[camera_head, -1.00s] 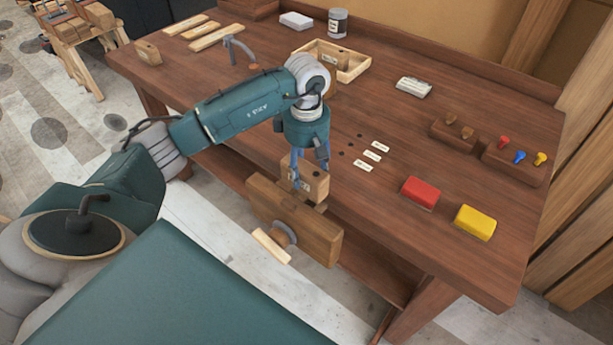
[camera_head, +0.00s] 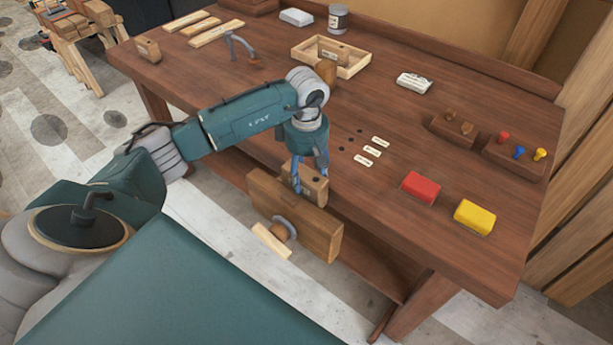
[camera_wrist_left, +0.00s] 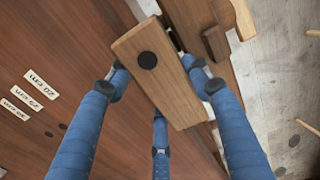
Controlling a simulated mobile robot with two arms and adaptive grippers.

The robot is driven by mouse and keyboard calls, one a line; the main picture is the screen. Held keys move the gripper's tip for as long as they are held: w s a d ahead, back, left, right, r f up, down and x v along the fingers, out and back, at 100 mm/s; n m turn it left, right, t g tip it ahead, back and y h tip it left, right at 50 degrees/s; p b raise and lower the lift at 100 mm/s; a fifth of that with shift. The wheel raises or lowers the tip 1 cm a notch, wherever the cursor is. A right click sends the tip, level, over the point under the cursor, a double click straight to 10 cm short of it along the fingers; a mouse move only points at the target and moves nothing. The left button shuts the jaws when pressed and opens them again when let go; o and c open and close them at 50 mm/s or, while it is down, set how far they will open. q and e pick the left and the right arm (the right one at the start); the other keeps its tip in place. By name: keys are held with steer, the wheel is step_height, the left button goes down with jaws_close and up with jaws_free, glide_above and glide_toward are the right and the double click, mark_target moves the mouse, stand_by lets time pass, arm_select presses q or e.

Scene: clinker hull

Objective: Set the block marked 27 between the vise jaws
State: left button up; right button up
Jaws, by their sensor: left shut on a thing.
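My left gripper (camera_head: 308,184) is shut on a light wooden block (camera_head: 316,188) above the vise at the bench's front edge. In the left wrist view the block (camera_wrist_left: 178,90) has a dark round spot on top, and blue fingers stand around it. Its number cannot be read. The vise's broad wooden front jaw (camera_head: 310,227) has a light handle (camera_head: 271,242) in front. The block's lower part is hidden behind this jaw, so I cannot tell whether it touches the vise. My right gripper is not in view.
The bench (camera_head: 420,125) holds a wooden tray (camera_head: 352,67), a red block (camera_head: 421,187), a yellow block (camera_head: 474,217) and label strips (camera_head: 372,152). The bench's middle right is mostly clear.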

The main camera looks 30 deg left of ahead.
arm_select(q)
steer(key=o, duration=1.3)
steer(key=shift+s+d+f, duration=0.1)
steer(key=shift+s+f, duration=0.15)
steer(key=shift+f, duration=0.25)
steer(key=shift+o, duration=0.6)
steer(key=shift+f, duration=0.1)
steer(key=shift+w+r+p, duration=0.1)
steer(key=shift+r+p, duration=0.55)
steer(key=shift+p, duration=0.15)
steer(key=shift+w+r+b, duration=0.2)
steer(key=shift+r+b, duration=0.1)
steer(key=shift+r, duration=0.05)
step_height(320, 180, up, 10)
steer(key=b, duration=0.3)
steer(key=shift+r, duration=0.2)
steer(key=shift+r+b, duration=0.3)
steer(key=shift+r, duration=0.3)
